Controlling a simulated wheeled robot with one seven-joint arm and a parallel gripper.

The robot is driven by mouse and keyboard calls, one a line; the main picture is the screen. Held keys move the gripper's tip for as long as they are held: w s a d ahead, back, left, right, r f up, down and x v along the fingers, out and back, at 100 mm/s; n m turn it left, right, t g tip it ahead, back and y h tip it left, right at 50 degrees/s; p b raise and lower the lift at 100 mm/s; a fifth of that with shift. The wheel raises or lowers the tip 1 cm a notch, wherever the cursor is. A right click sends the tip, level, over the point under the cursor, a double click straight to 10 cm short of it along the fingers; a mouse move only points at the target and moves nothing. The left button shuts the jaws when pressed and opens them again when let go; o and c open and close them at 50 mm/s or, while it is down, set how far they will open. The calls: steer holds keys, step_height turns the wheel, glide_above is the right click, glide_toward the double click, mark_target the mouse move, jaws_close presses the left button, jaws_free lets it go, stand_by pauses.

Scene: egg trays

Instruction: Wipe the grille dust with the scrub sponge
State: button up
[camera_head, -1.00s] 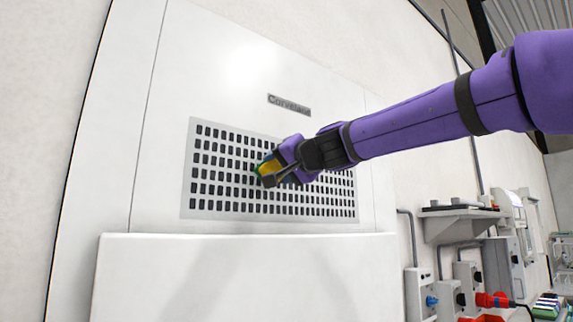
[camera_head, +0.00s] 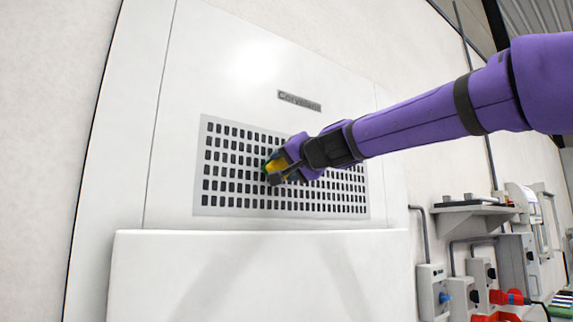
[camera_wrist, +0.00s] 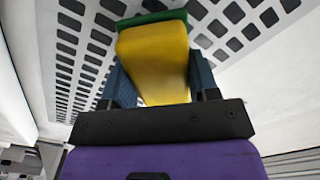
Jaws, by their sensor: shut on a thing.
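The grille (camera_head: 232,190) is a pale plate with rows of dark slots on a white wall unit. It also fills the back of the wrist view (camera_wrist: 93,68). My gripper (camera_head: 277,172) is in front of the grille's middle, shut on the scrub sponge (camera_wrist: 155,62). The sponge is yellow with a green scrub side, and the green side faces the grille. I cannot tell whether it touches the grille. No dust can be made out on the visible slots. My gripper and arm hide part of the grille in the head view.
A white ledge (camera_head: 260,270) juts out below the grille. A label plate (camera_head: 299,101) is above it. On the right wall are grey socket boxes (camera_head: 432,291), a red plug (camera_head: 508,297) and a small shelf (camera_head: 475,207).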

steer(key=shift+x, duration=1)
steer(key=shift+w+d, duration=0.55)
steer(key=shift+d, duration=0.3)
steer(key=shift+w+d, duration=0.55)
steer(key=shift+d, duration=0.25)
steer(key=shift+s+a, duration=0.5)
steer(key=shift+a, duration=0.35)
steer(key=shift+s+a, duration=0.5)
steer(key=shift+a, duration=0.4)
steer(key=shift+s, duration=0.1)
steer(key=shift+v, duration=2.85)
steer(key=shift+d, duration=0.1)
